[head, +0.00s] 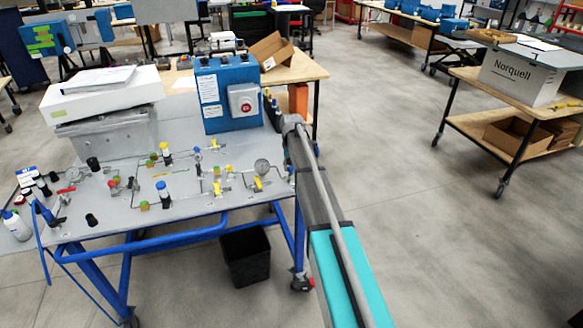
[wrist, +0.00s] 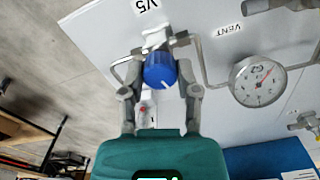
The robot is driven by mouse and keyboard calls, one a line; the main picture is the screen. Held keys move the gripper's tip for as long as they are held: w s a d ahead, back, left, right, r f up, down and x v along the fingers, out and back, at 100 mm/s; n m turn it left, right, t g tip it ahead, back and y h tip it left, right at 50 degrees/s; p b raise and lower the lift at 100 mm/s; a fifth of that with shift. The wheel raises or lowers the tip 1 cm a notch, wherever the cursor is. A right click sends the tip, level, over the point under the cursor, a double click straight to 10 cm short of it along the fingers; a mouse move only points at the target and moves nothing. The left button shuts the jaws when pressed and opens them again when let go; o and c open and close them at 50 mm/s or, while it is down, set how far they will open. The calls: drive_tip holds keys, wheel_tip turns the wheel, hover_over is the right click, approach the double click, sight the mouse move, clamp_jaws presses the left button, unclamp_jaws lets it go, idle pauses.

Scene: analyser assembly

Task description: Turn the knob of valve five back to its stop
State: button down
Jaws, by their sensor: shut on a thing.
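In the wrist view a blue round knob (wrist: 158,69) sits on a small valve beside the label V5 (wrist: 146,5). A white mark on the knob points toward the bottom of the picture, slightly right. My gripper (wrist: 161,82) has one finger on each side of the knob and is shut on it. In the head view my arm reaches to the right edge of the grey panel (head: 120,222). The gripper and this knob cannot be made out there, behind or beside the arm's end.
A round gauge (wrist: 257,81) and tubing lie right of the knob, near a VENT label (wrist: 228,30). In the head view several other valves stand on the panel. A blue box with a red button (head: 227,92) stands behind; a black bin (head: 246,256) is below.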

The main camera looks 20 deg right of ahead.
drive_tip(key=shift+m, duration=1.6)
drive_tip(key=shift+c, duration=1.7)
unclamp_jaws()
drive_tip(key=shift+n, duration=0.5)
